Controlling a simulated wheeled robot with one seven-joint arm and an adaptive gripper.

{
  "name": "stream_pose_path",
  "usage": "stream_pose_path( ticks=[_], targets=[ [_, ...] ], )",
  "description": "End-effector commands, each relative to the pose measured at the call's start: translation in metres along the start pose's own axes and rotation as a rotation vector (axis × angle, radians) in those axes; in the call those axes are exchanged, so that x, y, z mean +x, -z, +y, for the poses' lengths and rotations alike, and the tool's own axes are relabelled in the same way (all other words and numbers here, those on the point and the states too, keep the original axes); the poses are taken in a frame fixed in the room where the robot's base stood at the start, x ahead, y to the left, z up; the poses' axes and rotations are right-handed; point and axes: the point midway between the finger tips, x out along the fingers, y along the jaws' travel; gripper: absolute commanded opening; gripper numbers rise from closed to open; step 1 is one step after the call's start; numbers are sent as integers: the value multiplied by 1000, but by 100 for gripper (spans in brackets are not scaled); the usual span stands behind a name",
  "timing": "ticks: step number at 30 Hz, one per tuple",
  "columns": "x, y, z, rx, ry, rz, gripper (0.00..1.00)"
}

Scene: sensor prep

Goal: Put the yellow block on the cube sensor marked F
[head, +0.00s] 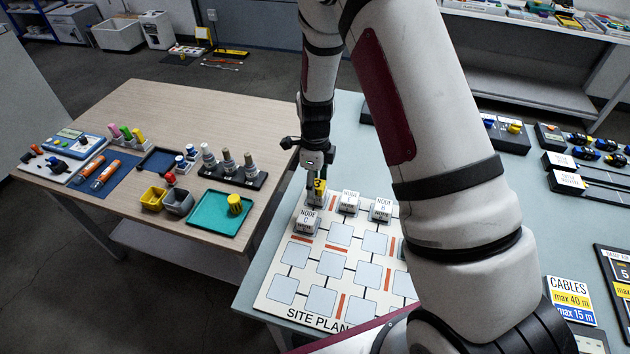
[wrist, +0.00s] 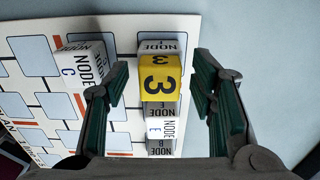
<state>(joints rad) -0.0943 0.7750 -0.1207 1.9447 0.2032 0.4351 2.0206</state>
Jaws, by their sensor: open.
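The yellow block (head: 319,186), marked with a black 3, sits on top of a white node cube (head: 314,203) at the far left corner of the site plan. In the wrist view the yellow block (wrist: 159,84) covers most of that cube. Only "NODE" on the cube's side (wrist: 158,47) reads clearly, so I cannot tell its letter. My gripper (head: 317,178) is open above it. In the wrist view its fingers (wrist: 163,88) stand on both sides of the block, with visible gaps.
Node C (head: 306,222) stands close by on the site plan board (head: 273,290). Two more node cubes (head: 348,201) (head: 381,210) stand to the right.

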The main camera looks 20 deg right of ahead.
Motion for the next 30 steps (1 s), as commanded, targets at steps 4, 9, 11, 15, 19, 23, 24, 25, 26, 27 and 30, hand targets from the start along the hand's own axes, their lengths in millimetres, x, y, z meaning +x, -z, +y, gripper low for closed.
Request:
stream_pose_path(
  ticks=[4,9,11,15,19,23,24,25,26,27,30],
  targets=[
    [-9,-1,0,-1,2,-1,51],
    [-38,-2,-1,-1,5,-3,51],
    [-51,-2,-1,-2,6,-3,51],
    [-80,-1,-1,-2,5,-3,51],
    [-102,-1,-1,-1,3,-2,51],
    [-116,-1,0,-1,2,-2,51],
    [-118,0,0,0,1,-1,51],
    [-120,0,0,-1,1,-1,51],
    [-123,0,0,-6,1,-3,51],
    [-127,0,1,-19,3,-6,51],
    [-147,3,7,-103,12,-28,51]
  ],
)
